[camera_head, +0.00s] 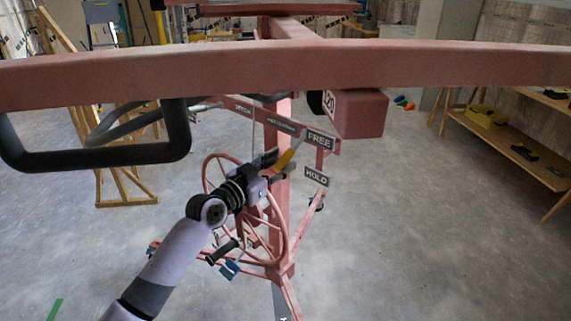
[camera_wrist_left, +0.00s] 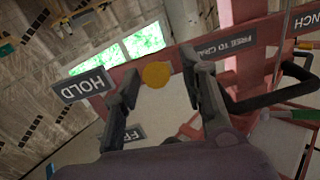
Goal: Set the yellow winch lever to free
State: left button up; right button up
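My left gripper (camera_head: 277,164) is at the lever's lower left part. In the left wrist view, the lever's round yellow end (camera_wrist_left: 156,75) shows between the two fingers of the open left gripper (camera_wrist_left: 160,66), with gaps on both sides. The HOLD plate (camera_wrist_left: 83,85) is on the left there; the FREE plate (camera_wrist_left: 121,134) is partly hidden by a finger. My right gripper is out of view.
A pink handwheel (camera_head: 276,225) is beside and below my left gripper. A long pink beam (camera_head: 350,60) crosses the top of the head view. A black loop handle (camera_head: 95,158) hangs at left. A wooden bench (camera_head: 510,150) is at right.

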pick_arm(q)
jog(key=shift+b+x, duration=0.35)
jog(key=shift+x, duration=1)
jog(key=shift+c, duration=0.3)
grip_shut()
